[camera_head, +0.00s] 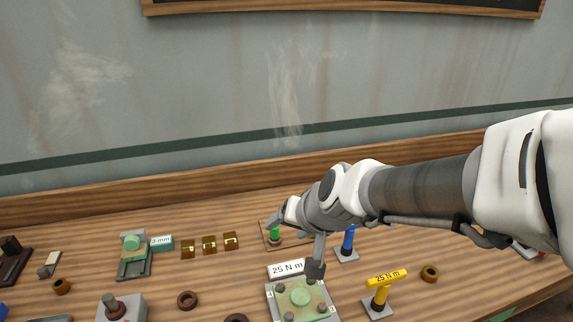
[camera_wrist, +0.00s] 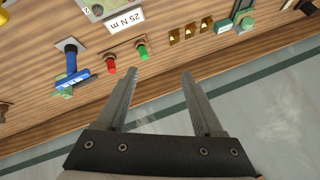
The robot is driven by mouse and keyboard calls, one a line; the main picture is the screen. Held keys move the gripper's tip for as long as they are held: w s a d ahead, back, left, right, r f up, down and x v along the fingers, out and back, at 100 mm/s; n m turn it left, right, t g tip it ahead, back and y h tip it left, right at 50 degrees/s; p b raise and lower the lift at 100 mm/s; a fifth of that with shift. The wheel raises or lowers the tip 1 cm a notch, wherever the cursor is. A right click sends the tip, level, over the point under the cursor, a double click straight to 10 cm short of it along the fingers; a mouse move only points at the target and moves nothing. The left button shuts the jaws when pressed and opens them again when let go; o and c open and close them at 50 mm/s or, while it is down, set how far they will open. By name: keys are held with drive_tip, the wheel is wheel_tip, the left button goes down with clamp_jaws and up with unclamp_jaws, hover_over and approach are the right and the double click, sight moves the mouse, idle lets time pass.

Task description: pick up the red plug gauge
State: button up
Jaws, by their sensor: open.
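The red plug gauge (camera_wrist: 110,64) shows in the wrist view, upright beside the green plug gauge (camera_wrist: 143,50) on a thin holder at the back of the bench. In the head view my arm hides the red gauge, while the green gauge (camera_head: 274,234) shows just left of my gripper. My gripper (camera_wrist: 160,73) is open and empty. In the wrist view both gauges lie left of the space between its fingers, the green one closer to it. No finger visibly touches the red gauge.
A blue T-handled tool (camera_head: 348,241) stands close by on a grey base. A yellow tool (camera_head: 384,288) stands nearer the front. A plate marked 25 N m (camera_head: 287,269) and a green-topped fixture (camera_head: 301,298) are in front. Brass blocks (camera_head: 209,245) stand to the left.

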drive_tip(key=w+f+m+t+h+b, duration=0.25)
drive_tip(key=w+f, duration=0.25)
drive_tip(key=f, duration=0.3)
drive_tip(key=w+f+m+t+h+b, duration=0.1)
drive_tip(key=w+f+h, duration=0.3)
drive_tip(key=f, duration=0.4)
drive_tip(key=w+d+f+h+b, duration=0.1)
drive_tip(key=w+d+f, duration=0.1)
drive_tip(key=w, duration=0.3)
drive_tip(key=w+d+f+t+h+b, duration=0.1)
drive_tip(key=w+d+b, duration=0.1)
drive_tip(key=w+d, duration=0.2)
drive_tip(key=w+d+f+h+b, duration=0.1)
drive_tip(key=w+d+f+b, duration=0.1)
drive_tip(key=w, duration=0.4)
drive_tip(key=shift+d+f+t, duration=0.25)
drive_tip(key=shift+d+f, duration=0.1)
drive_tip(key=shift+d, duration=0.45)
clamp_jaws()
